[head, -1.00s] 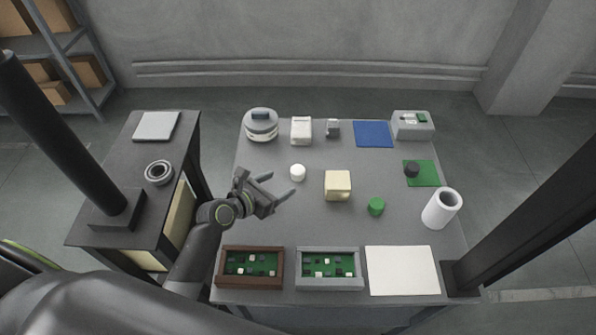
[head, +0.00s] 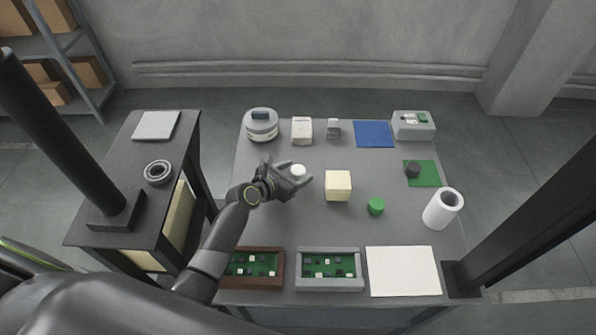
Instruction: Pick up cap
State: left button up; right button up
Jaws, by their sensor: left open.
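A small white round cap (head: 298,170) sits on the grey table, left of the middle. A green cap-like cylinder (head: 376,205) stands right of the cream block, and a small dark cylinder (head: 412,169) stands on the green mat at the right. My left gripper (head: 298,177) is open, with its fingers reaching around or just above the white cap. I cannot tell whether they touch it. My right gripper is not in view.
A cream block (head: 338,186) stands right of my left gripper. Two trays, brown (head: 279,283) and grey (head: 329,285), and a white sheet (head: 402,271) lie along the front. Dark columns flank the table.

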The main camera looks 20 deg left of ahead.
aim_at(295, 173)
pick_arm(q)
jog(key=c, duration=1)
notch_tip(295, 173, up, 10)
jog(key=p, duration=0.3)
jog(key=shift+c, duration=0.2)
notch_tip(295, 173, up, 3)
jog(key=p, duration=0.4)
jog(key=shift+a, duration=0.1)
